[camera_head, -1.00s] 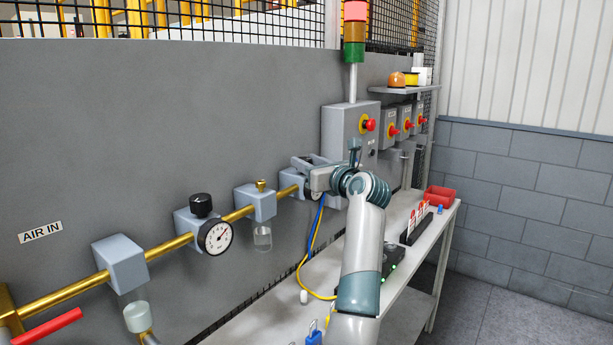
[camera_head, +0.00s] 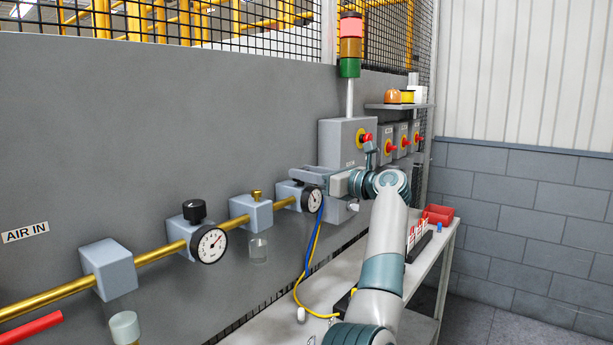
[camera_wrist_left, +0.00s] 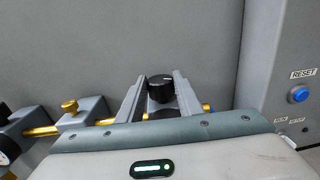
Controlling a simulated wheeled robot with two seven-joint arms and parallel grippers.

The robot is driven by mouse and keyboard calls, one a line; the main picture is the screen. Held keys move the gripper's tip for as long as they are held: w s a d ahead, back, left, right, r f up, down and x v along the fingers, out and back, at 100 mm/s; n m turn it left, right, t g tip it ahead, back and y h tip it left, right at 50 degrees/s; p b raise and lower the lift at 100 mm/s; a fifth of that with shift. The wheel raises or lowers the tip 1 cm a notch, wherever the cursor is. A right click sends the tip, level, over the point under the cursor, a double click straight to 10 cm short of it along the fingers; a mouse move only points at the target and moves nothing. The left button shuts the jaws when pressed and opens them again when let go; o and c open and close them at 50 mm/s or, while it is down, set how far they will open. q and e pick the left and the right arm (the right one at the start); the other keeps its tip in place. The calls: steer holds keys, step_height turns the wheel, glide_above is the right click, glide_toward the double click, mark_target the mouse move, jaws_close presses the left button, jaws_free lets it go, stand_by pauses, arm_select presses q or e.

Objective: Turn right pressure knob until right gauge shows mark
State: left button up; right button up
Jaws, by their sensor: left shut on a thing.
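The right regulator block (camera_head: 288,191) sits at the far end of the brass pipe, with the right gauge (camera_head: 315,200) on its front. The gauge's needle and mark are too small to read. My left gripper (camera_head: 300,173) is at the top of this block. In the left wrist view the right pressure knob (camera_wrist_left: 160,85), black with a white line on top, sits between the two fingers of my left gripper (camera_wrist_left: 157,92), which is shut on it. In the head view the fingers hide the knob. My right gripper is not in view.
A left gauge (camera_head: 209,245) with a black knob (camera_head: 194,211) is on the same pipe. A brass-topped filter block (camera_head: 250,211) stands between. A control box (camera_head: 340,140) with a red button is just right of the gripper. Blue and yellow hoses (camera_head: 313,245) hang below.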

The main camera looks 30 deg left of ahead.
arm_select(q)
steer(key=o, duration=1)
steer(key=shift+o, duration=0.2)
steer(key=shift+d, duration=0.1)
steer(key=shift+d+f, duration=0.1)
steer(key=shift+d, duration=0.35)
steer(key=s+d+b, duration=0.2)
steer(key=d+b, duration=0.3)
steer(key=d, duration=1.1)
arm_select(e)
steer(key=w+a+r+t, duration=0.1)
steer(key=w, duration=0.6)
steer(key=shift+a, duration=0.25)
arm_select(q)
steer(key=shift+d, duration=0.1)
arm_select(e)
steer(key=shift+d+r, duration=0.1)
